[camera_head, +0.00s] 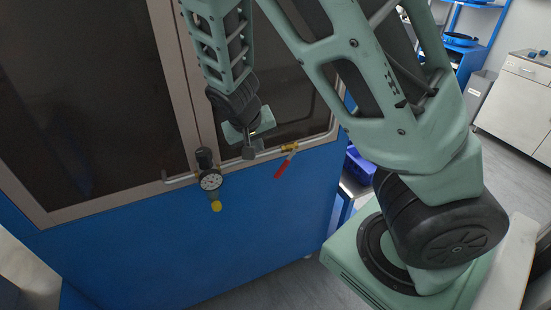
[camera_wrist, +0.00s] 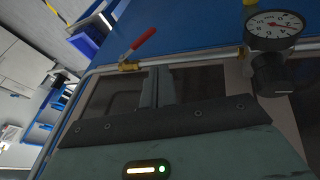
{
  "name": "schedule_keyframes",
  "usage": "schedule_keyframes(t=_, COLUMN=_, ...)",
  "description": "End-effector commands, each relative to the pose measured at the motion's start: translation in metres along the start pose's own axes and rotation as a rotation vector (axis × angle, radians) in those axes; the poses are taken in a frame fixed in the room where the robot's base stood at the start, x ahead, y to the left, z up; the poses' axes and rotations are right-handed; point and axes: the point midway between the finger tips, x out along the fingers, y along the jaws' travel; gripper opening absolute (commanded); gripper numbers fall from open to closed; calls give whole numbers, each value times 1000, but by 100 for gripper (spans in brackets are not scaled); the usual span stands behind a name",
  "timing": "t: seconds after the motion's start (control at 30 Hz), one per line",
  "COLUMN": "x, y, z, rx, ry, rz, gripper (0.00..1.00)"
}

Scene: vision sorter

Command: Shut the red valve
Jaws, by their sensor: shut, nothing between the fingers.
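The red valve handle (camera_head: 282,168) hangs down and slightly left from a brass valve body (camera_head: 290,147) on a thin pipe along the top of the blue cabinet front. It stands out at an angle across the pipe, not along it. In the wrist view the red handle (camera_wrist: 143,39) slants up and right from the brass body (camera_wrist: 129,66). My gripper (camera_head: 250,152) is shut and empty, left of the valve and apart from the handle. In the wrist view my shut fingers (camera_wrist: 155,87) appear below and right of the valve.
A pressure gauge (camera_head: 210,181) with a black knob and yellow bottom is on the same pipe, left of my gripper. It also shows in the wrist view (camera_wrist: 275,27). The blue cabinet (camera_head: 180,250) has dark framed windows above. Open floor and white drawers (camera_head: 510,95) are at right.

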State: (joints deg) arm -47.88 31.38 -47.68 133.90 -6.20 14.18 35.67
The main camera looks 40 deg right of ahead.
Motion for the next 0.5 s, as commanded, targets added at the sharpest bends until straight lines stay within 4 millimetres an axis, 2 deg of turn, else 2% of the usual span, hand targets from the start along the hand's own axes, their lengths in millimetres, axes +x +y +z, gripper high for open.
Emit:
schedule_keyframes(t=0.13, x=2, y=3, z=2, rx=-63, ry=11, rz=-6, gripper=0)
schedule_keyframes(t=0.27, x=14, y=3, z=2, rx=-64, ry=9, rz=-3, gripper=0)
schedule_keyframes(t=0.5, x=56, y=4, z=1, rx=-61, ry=5, rz=-2, gripper=0)
